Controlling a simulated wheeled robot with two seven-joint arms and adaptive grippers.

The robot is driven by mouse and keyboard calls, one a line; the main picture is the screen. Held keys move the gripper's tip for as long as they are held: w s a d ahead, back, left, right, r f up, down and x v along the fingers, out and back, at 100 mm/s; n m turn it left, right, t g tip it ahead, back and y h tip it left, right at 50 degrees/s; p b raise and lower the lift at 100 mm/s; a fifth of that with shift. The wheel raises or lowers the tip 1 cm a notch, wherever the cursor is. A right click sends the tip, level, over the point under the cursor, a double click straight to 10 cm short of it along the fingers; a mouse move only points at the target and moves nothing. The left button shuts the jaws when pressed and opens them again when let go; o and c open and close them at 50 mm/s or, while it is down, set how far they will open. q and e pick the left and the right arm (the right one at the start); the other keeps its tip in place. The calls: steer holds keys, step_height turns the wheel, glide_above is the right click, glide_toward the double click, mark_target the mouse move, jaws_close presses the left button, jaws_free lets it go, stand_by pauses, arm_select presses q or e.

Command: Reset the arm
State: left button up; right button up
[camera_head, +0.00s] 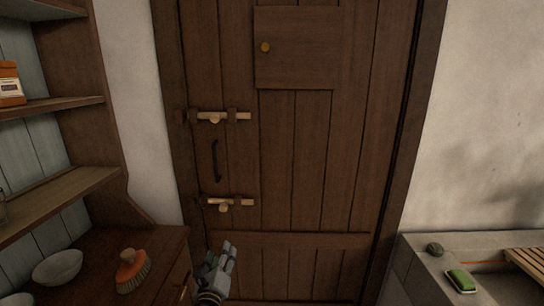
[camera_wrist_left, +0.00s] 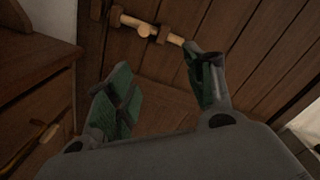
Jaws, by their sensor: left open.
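My left gripper (camera_head: 222,262) is low in front of a dark wooden door (camera_head: 305,165) in the head view. In the left wrist view its two green-padded fingers (camera_wrist_left: 160,92) are spread apart, with nothing between them. The door's lower wooden bolt (camera_head: 230,203) is just above the gripper in the head view. It also shows in the left wrist view (camera_wrist_left: 150,29), beyond the fingertips and apart from them. My right gripper is in neither view.
An upper bolt (camera_head: 222,117) and a dark handle (camera_head: 215,160) are on the door. A wooden cabinet at left holds a white bowl (camera_head: 57,267) and an orange brush (camera_head: 132,270). At right, a stone counter (camera_head: 415,252) holds a green sponge (camera_head: 461,280) and a dark stone (camera_head: 435,249).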

arm_select(q)
step_height(320, 180, down, 20)
steer(key=n+g+h, duration=0.2)
steer(key=n+g, duration=0.2)
steer(key=n, duration=0.9)
steer(key=s+a+f+n+g+y, duration=0.1)
steer(key=s+a+f+n+g, duration=0.2)
steer(key=f, duration=0.8)
steer(key=s+a+f+n+g, duration=0.1)
steer(key=s+a+f+n, duration=0.35)
steer(key=f, duration=0.75)
steer(key=s+a+f+n+g+y, duration=0.1)
steer(key=s+a+f+n+g, duration=0.15)
steer(key=s+f, duration=0.7)
steer(key=s+a+f+n+g, duration=0.1)
steer(key=s+a+f+g, duration=0.15)
steer(key=s+f, duration=0.65)
steer(key=s+a+f+n+g, duration=0.1)
steer(key=s+f, duration=0.2)
steer(key=s, duration=1)
steer(key=s+a+f+g, duration=0.1)
steer(key=s+f+g, duration=0.1)
steer(key=s, duration=1.1)
steer(key=shift+s+f+n+g, duration=0.3)
steer(key=shift+f+n, duration=0.1)
steer(key=shift+f, duration=0.35)
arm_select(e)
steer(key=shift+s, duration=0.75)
